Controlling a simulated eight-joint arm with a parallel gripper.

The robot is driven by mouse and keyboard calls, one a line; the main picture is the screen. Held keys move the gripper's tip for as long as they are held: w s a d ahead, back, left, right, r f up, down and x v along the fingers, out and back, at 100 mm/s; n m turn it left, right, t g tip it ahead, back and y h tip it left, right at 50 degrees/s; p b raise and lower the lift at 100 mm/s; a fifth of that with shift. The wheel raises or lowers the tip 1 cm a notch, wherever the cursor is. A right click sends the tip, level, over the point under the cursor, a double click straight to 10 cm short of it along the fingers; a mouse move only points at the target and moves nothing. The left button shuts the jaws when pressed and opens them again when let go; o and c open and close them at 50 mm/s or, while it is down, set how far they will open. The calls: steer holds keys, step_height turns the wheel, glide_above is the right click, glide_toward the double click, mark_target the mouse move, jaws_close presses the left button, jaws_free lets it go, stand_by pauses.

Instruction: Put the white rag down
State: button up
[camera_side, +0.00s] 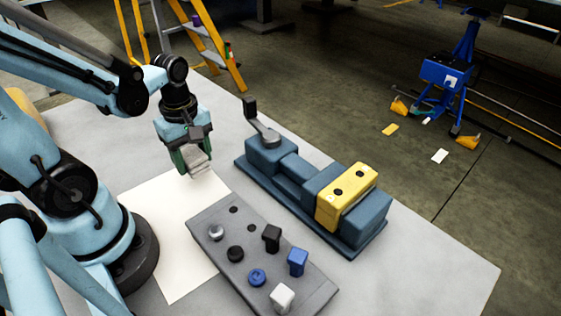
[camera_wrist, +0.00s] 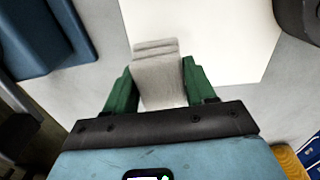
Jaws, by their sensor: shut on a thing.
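The white rag (camera_wrist: 158,82) is a folded, pale cloth held between the green fingers of my gripper (camera_wrist: 156,90) in the wrist view. In the side view the rag (camera_side: 197,160) shows at the end of my gripper (camera_side: 192,155), which points down near the far edge of a white sheet (camera_side: 165,220). My gripper is shut on the rag. I cannot tell exactly how high the rag is above the table; it appears raised. The sheet lies flat on the table and also shows in the wrist view (camera_wrist: 225,40).
A grey block (camera_side: 205,212) with several knobs and pegs overlaps the sheet's right side. A blue vise-like fixture (camera_side: 290,180) with a yellow block (camera_side: 346,195) stands to the right on the grey table (camera_side: 440,275). The sheet's left part is clear.

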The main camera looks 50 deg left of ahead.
mark_target(196, 170)
steer(key=shift+f, duration=2.05)
steer(key=shift+f, duration=0.15)
steer(key=o, duration=1.1)
